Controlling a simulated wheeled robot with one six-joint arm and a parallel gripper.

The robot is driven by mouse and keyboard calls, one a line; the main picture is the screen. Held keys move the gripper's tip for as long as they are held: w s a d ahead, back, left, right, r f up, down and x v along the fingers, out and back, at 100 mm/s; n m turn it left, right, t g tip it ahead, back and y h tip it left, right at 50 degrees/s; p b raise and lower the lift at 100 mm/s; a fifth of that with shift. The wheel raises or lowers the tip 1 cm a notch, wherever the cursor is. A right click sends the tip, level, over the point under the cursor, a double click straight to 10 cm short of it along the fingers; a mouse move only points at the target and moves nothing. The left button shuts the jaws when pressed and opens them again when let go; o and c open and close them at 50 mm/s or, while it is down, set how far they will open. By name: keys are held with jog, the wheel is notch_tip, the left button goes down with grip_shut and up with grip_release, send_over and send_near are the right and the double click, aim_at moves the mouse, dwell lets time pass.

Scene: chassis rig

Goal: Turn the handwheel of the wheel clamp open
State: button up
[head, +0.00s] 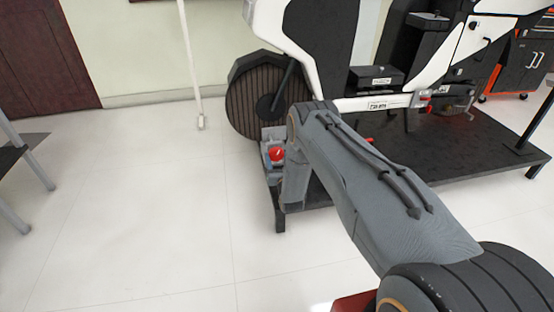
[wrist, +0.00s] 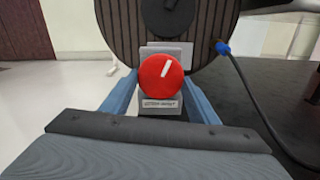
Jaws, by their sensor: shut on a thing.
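The red round handwheel (wrist: 161,79) with a white line, tilted slightly right of upright, is in the middle of the wrist view. It also shows as a small red spot in the head view (head: 277,154). The wheel clamp (wrist: 166,52) is a grey block behind it, below the dark ribbed wheel (wrist: 165,30). My gripper (wrist: 160,76) has one blue-grey finger on each side of the handwheel and is shut on it. The exact contact is hard to see. A small label (wrist: 160,104) under the handwheel is too blurred to read surely.
The wheel belongs to a white and black machine (head: 345,50) on a dark low platform (head: 470,150). A black cable with a blue end (wrist: 222,48) hangs right of the clamp. A white pole (head: 190,60) stands left.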

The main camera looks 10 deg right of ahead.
dwell(0.3)
jog(key=o, duration=1)
jog(key=shift+o, duration=0.2)
jog(key=shift+s+p, duration=1.4)
jog(key=shift+s, duration=2.55)
